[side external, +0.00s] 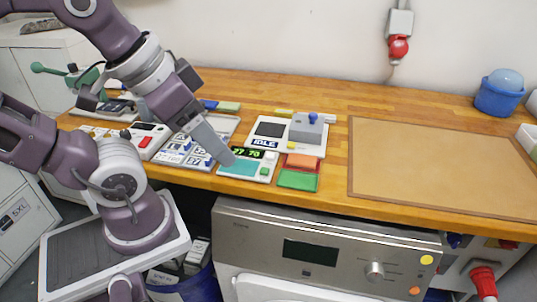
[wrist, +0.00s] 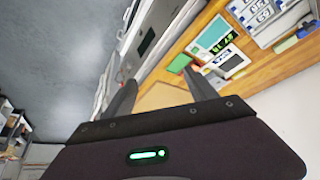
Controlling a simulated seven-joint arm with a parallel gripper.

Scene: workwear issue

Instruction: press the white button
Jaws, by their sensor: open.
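A scale-like device (side external: 246,176) with a teal pad (side external: 240,167) and a "27 70" display lies near the table's front edge. A small white button (side external: 269,155) appears at its right side, beside a small green one (side external: 264,171). My gripper (side external: 228,158) comes down from the upper left. Its finger tip overlaps the device's left part in the side view, left of the white button; I cannot tell whether it touches. In the wrist view my gripper (wrist: 163,85) has its two fingers apart with nothing between them. The teal pad (wrist: 214,33) shows there; the white button is not clear.
An "IDLE" device (side external: 270,130) and a grey box with a blue knob (side external: 308,128) stand behind. Orange (side external: 301,161) and green (side external: 298,180) trays lie to the right. Label cards (side external: 185,158) lie left. A brown mat (side external: 440,165) is bare.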

